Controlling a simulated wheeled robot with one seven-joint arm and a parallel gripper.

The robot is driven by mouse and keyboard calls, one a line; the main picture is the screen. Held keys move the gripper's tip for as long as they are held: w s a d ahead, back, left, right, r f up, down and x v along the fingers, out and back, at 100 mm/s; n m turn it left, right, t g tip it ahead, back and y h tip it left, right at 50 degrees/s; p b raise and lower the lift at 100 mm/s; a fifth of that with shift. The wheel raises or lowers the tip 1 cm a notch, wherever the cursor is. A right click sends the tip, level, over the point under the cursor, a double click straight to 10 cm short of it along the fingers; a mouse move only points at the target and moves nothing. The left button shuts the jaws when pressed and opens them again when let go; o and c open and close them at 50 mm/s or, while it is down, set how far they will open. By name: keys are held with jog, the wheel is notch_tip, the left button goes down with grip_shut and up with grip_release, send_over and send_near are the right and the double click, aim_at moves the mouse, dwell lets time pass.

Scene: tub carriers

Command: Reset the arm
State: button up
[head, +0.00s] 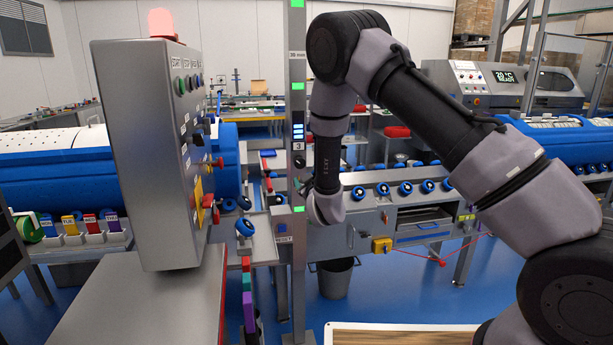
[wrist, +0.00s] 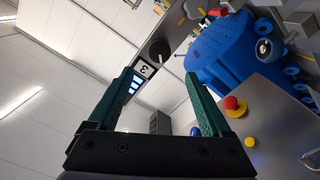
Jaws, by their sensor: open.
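My gripper (wrist: 158,80) shows in the wrist view as two dark green fingers standing well apart, with nothing between them that they touch. It is open and empty. Behind the fingers is a grey post with a 3 label and lit blue bars (wrist: 133,85). The same post (head: 297,110) stands upright in the head view, left of my arm. My arm reaches in from the right, bends at the top and hangs down beside the post. In the head view I cannot clearly make out my gripper near the post.
A grey control box (head: 150,150) with buttons and switches stands close at left. A red button (wrist: 232,105) shows in the wrist view. A conveyor with blue rollers (head: 405,188) runs behind my arm. A dark bin (head: 335,278) stands on the blue floor below.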

jog(key=w+d+r+m+g+h, duration=0.25)
jog(key=d+r+m, duration=0.35)
jog(key=d+r, duration=0.45)
jog(key=s+d+r+m+g, duration=0.3)
jog(key=s+d+r, duration=0.4)
jog(key=d+r, duration=0.25)
jog(key=s+d+r+m+g, duration=0.1)
jog(key=s+d+r, duration=0.1)
jog(key=s, duration=0.8)
jog(key=s+d+r+m+g, duration=0.2)
jog(key=s+d, duration=0.3)
jog(key=s, duration=0.6)
jog(key=s+d+r+m+g, duration=0.1)
jog(key=s+d, duration=0.3)
jog(key=s, duration=0.7)
jog(key=shift+r+m+g, duration=0.35)
jog(key=shift+r+m, duration=0.15)
jog(key=shift+r, duration=0.35)
dwell(1.2)
